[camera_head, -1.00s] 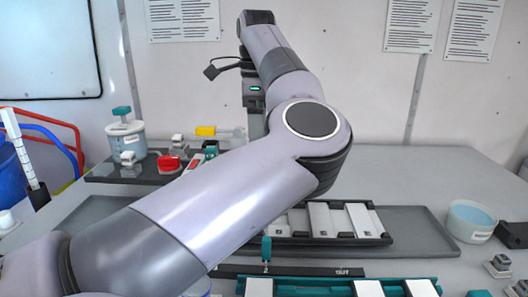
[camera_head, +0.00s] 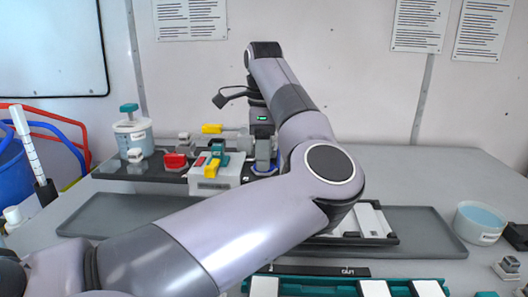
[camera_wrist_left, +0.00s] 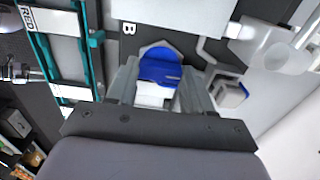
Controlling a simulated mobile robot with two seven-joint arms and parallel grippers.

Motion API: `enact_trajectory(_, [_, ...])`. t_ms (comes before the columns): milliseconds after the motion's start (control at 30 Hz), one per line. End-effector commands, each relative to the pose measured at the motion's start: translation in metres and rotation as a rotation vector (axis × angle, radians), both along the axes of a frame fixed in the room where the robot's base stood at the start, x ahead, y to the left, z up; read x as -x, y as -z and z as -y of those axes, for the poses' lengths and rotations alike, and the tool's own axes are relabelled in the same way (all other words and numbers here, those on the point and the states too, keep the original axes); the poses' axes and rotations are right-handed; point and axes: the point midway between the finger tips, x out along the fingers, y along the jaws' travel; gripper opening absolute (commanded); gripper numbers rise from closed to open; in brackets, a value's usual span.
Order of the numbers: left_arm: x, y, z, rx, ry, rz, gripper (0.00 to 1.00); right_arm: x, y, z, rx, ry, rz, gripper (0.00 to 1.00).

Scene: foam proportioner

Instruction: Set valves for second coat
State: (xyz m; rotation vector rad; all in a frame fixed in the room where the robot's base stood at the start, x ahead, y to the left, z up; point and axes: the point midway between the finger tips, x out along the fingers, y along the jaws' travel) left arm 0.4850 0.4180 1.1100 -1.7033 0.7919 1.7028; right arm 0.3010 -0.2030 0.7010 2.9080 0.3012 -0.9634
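A blue valve handle (camera_wrist_left: 160,68) on a white body lies between the fingers of my left gripper (camera_wrist_left: 160,80) in the left wrist view. The fingers look apart on both sides of it; contact is unclear. In the head view my left gripper (camera_head: 263,160) points down at the blue part (camera_head: 265,170), right of a white valve block (camera_head: 215,180). That block carries a yellow handle (camera_head: 211,168), a red piece and a teal piece (camera_head: 218,146). Behind it is another yellow handle (camera_head: 212,128), and left of it a red handle (camera_head: 175,161). My right gripper is out of view.
A jug with a teal top (camera_head: 133,135) stands at the left. A bowl of blue liquid (camera_head: 480,222) stands at the right. A dark tray (camera_head: 420,232) holds white panels, partly hidden by my left arm. A teal rack (camera_head: 320,283) lies at the front. Notices hang on the wall.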

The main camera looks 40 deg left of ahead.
Motion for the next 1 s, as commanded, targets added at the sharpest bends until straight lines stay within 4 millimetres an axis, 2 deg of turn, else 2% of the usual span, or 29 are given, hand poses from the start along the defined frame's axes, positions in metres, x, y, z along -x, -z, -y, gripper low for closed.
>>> enact_trajectory(267, [0.0001,-0.0005,0.0002,0.001,0.029,-0.001,0.21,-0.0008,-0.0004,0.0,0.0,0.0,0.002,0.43])
enact_trajectory(467, [-0.0001,-0.0006,0.0003,0.001,0.125,-0.001,0.21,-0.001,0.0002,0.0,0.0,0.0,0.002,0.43])
enact_trajectory(1000, [-0.0002,-0.0004,0.0005,0.0,0.612,0.0,0.21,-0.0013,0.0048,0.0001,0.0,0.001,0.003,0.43])
